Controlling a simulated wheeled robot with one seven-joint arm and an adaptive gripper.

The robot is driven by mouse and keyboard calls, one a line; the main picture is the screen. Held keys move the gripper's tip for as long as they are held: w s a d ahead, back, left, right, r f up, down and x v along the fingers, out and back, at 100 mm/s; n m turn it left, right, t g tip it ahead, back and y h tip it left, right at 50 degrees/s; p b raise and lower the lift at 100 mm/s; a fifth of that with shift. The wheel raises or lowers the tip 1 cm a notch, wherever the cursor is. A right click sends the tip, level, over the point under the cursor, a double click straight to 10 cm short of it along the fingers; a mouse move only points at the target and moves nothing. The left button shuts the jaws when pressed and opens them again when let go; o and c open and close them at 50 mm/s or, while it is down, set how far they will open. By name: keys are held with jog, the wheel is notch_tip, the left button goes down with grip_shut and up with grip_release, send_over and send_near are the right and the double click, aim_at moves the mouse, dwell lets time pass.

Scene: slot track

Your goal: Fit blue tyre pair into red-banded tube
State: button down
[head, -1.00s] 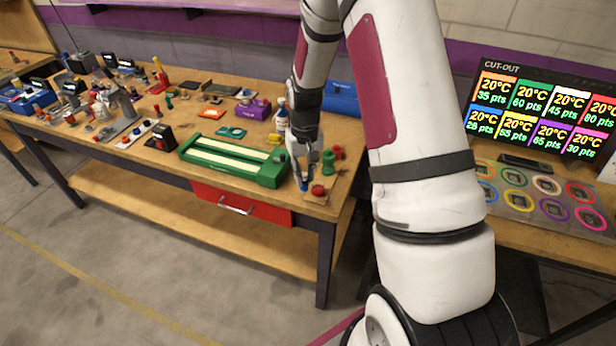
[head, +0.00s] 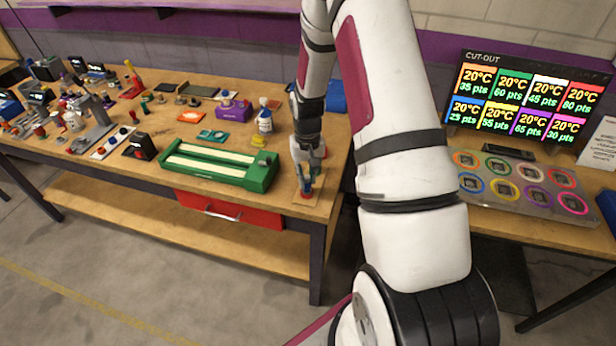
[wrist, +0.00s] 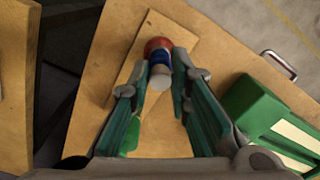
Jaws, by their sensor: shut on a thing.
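My gripper (wrist: 160,70) is shut on a small blue piece with a pale grey end, the blue tyre pair (wrist: 160,60), seen between the fingertips in the wrist view. In the head view my gripper (head: 307,182) is low over the table's right end. A rounded red part, apparently the red-banded tube (wrist: 157,45), is just beyond the blue piece, and it also shows below the fingers in the head view (head: 305,195). The two look lined up and very close or touching. I cannot tell whether the blue piece is inside the tube.
The red part is on a thin wooden board (wrist: 178,27) near the table edge. A green part (wrist: 125,136) is on the board, partly hidden by a finger. A long green tray-like fixture (head: 262,172) lies to the left. A white bottle (head: 265,121) stands behind.

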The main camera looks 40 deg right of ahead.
jog(key=shift+f, duration=0.25)
jog(key=shift+f, duration=0.35)
jog(key=shift+s+a+f, duration=0.1)
jog(key=shift+s+f, duration=0.1)
jog(key=shift+f, duration=0.15)
jog(key=c, duration=1.5)
grip_release()
jog(key=shift+w+f, duration=0.15)
jog(key=shift+r, duration=0.2)
